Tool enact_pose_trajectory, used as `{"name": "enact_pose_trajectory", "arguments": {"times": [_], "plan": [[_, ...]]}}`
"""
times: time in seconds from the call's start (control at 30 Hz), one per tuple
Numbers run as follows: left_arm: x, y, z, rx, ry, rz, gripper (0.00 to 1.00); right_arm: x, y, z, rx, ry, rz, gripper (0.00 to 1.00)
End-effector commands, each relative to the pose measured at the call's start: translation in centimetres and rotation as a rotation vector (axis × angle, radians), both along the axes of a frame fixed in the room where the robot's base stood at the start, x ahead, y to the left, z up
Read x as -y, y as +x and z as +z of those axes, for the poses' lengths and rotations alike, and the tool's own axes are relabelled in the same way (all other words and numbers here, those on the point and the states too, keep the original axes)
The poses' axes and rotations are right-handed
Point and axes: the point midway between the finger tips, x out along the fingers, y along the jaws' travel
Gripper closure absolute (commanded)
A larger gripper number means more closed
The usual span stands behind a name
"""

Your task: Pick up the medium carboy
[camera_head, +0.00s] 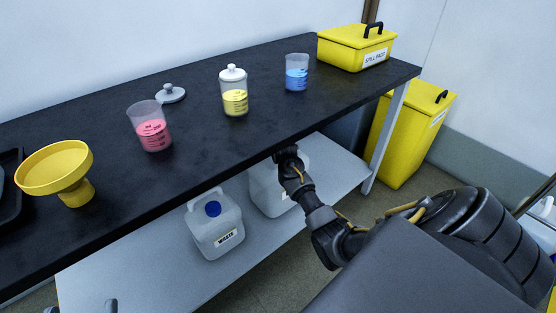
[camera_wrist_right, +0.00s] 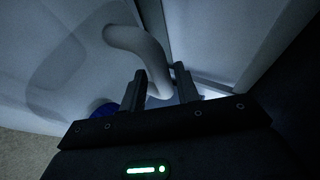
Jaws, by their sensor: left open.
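Two pale translucent carboys stand on the lower shelf in the head view. The left one (camera_head: 217,238) has a blue cap and a WASTE label. The other (camera_head: 268,193) is partly hidden by my right arm and the tabletop; which is the medium one is unclear. My right gripper (camera_wrist_right: 160,70) is at the partly hidden carboy; in the right wrist view its fingers stand either side of a pale carboy handle (camera_wrist_right: 138,45). Whether they press on it is unclear. My left gripper (camera_head: 81,307) shows only its fingertips, apart and empty, at the bottom edge.
The dark bench top (camera_head: 200,160) above the shelf (camera_head: 150,275) holds a yellow funnel (camera_head: 55,168), pink (camera_head: 152,130), yellow (camera_head: 235,100) and blue (camera_head: 297,78) vessels, and a yellow box (camera_head: 350,50). A yellow bin (camera_head: 405,145) and table leg (camera_head: 384,140) stand right.

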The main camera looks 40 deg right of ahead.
Motion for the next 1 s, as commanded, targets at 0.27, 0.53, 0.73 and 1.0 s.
{"name": "enact_pose_trajectory", "arguments": {"times": [0.27, 0.53, 0.73, 1.0], "plan": [[-0.20, 0.00, 0.28, 0.020, -0.011, 0.005, 0.33, 0.12, 0.24, -0.12, 0.000, 0.001, -0.001, 0.69], [-0.19, 0.01, 0.26, 0.018, -0.011, 0.005, 0.33, 0.12, 0.22, -0.15, -0.001, 0.000, 0.000, 1.00], [-0.20, 0.01, 0.24, 0.017, -0.010, 0.005, 0.33, 0.12, 0.20, -0.17, -0.001, 0.000, 0.000, 1.00], [-0.20, 0.02, 0.29, 0.017, -0.008, 0.004, 0.33, 0.14, 0.26, 0.09, 0.003, 0.000, 0.000, 1.00]]}}
